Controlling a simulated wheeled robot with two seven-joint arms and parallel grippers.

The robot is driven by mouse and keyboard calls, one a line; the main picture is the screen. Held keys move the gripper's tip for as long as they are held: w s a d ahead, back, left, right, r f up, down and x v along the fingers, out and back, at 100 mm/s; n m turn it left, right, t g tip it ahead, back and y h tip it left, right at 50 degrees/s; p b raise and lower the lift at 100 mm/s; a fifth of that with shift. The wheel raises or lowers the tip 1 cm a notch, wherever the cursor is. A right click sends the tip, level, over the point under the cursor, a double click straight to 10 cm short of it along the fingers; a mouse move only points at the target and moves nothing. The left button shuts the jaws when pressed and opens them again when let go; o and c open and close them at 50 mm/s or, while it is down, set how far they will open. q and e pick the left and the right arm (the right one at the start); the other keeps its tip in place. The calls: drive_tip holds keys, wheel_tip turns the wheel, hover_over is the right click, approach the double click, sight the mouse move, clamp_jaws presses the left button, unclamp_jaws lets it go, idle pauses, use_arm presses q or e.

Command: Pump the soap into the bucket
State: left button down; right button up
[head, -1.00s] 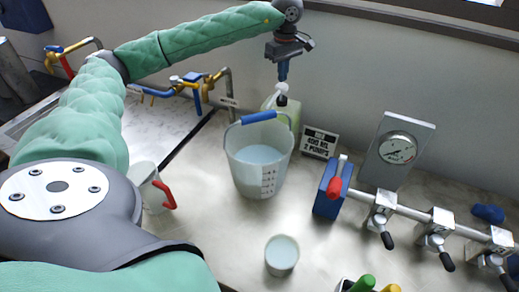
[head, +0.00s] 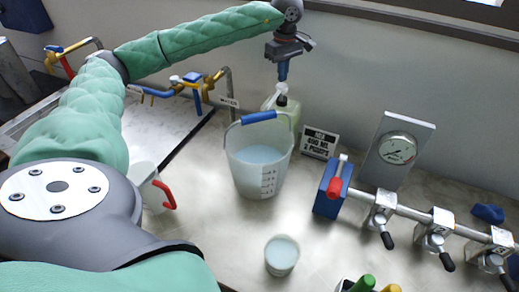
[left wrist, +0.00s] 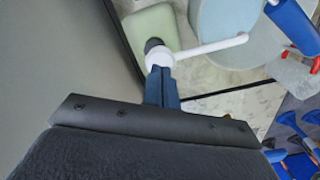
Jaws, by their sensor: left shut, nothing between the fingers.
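The soap bottle (head: 287,112) is pale green with a white pump head (head: 281,90), and stands behind the bucket against the back wall. The bucket (head: 258,160) is translucent with a blue grip on its handle and holds pale liquid. My left gripper (head: 283,72) is shut and empty, pointing down at the top of the pump head. In the left wrist view its blue fingertips (left wrist: 161,78) are at the white pump head (left wrist: 160,55), whose spout (left wrist: 215,46) reaches toward the bucket (left wrist: 225,25). I cannot tell whether they touch. My right gripper is not in view.
A pipe with valves (head: 410,212) and a pressure gauge (head: 397,149) are at the right. A cup of pale liquid (head: 281,255) is in front. A red-handled jug (head: 150,185) stands at left.

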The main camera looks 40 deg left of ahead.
sight(282, 85)
use_arm(q)
drive_tip(key=shift+f, duration=0.15)
idle(0.3)
drive_tip(key=shift+f+b, duration=0.2)
drive_tip(key=shift+b, duration=0.1)
drive_tip(key=shift+f+b, duration=0.3)
drive_tip(key=shift+f, duration=0.05)
drive_tip(key=shift+f+b, duration=0.3)
drive_tip(key=shift+f, duration=0.05)
drive_tip(key=shift+f+b, duration=0.7)
drive_tip(key=shift+f, duration=0.2)
drive_tip(key=shift+r, duration=0.15)
drive_tip(key=shift+r+p, duration=0.35)
drive_tip(key=shift+r, duration=1.45)
drive_tip(key=shift+f+b, duration=0.35)
drive_tip(key=shift+f, duration=0.1)
